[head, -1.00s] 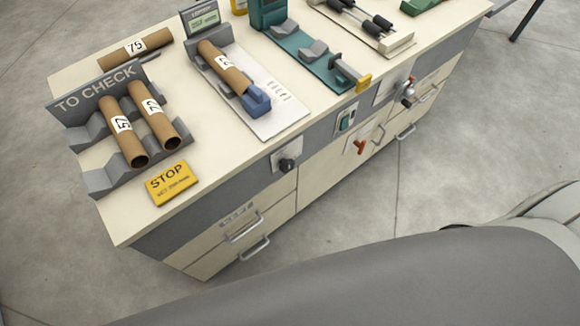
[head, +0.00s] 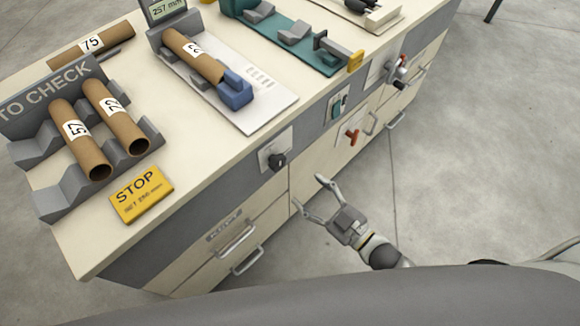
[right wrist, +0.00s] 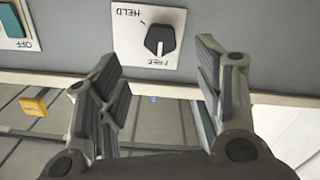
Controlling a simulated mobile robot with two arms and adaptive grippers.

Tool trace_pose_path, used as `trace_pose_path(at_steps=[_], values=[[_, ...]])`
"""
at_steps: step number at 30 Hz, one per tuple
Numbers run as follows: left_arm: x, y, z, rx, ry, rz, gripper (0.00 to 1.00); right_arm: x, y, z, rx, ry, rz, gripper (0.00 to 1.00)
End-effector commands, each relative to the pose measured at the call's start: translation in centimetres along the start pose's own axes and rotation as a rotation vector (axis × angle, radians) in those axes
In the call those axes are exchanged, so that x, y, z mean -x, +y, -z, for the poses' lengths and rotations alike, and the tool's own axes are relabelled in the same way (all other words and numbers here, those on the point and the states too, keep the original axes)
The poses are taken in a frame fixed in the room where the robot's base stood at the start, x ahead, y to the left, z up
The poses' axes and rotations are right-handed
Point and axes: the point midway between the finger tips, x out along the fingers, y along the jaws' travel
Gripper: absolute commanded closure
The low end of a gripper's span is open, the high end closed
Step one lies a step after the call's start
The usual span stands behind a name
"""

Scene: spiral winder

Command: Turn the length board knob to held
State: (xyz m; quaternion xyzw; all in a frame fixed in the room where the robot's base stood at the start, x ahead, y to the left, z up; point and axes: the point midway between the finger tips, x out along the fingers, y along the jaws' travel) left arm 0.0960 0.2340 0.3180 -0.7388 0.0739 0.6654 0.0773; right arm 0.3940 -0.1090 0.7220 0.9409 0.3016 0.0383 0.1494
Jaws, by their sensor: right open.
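The length board knob (head: 278,160) is a black knob on a white plate on the bench's front face, below the length board (head: 262,118). In the right wrist view the knob (right wrist: 160,40) shows close up, with upside-down labels HELD at upper left and FREE below. Its white mark appears to point down toward FREE. My right gripper (head: 309,192) is open and empty, in front of the bench, right of and below the knob. In the right wrist view its fingers (right wrist: 157,58) are apart, with the knob beyond the gap, not touched. My left gripper is not in view.
A cardboard tube (head: 193,56) and a blue block (head: 235,92) sit on the length board. A red knob (head: 352,136) and a green switch (head: 337,104) are farther along the front. Drawer handles (head: 240,258) stick out below. A yellow STOP sign (head: 141,194) lies near the edge.

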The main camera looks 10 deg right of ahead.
Motion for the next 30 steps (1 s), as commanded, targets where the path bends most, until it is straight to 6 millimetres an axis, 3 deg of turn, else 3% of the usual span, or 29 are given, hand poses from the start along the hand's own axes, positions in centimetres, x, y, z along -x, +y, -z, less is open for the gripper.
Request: trace_pose_path(at_steps=[5, 18, 24, 30], values=[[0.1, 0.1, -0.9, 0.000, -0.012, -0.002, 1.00, -1.2, 0.0, 1.0, 0.006, 0.026, 0.006, 0.39], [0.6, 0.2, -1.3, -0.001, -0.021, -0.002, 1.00, -9.0, 0.0, 1.0, 0.006, 0.022, 0.005, 0.39], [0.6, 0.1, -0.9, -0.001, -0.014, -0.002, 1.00, -10.7, -0.1, 0.9, 0.006, 0.020, 0.005, 0.39], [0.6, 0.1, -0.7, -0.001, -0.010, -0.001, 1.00, -10.9, -0.1, 0.9, 0.006, 0.019, 0.005, 0.39]])
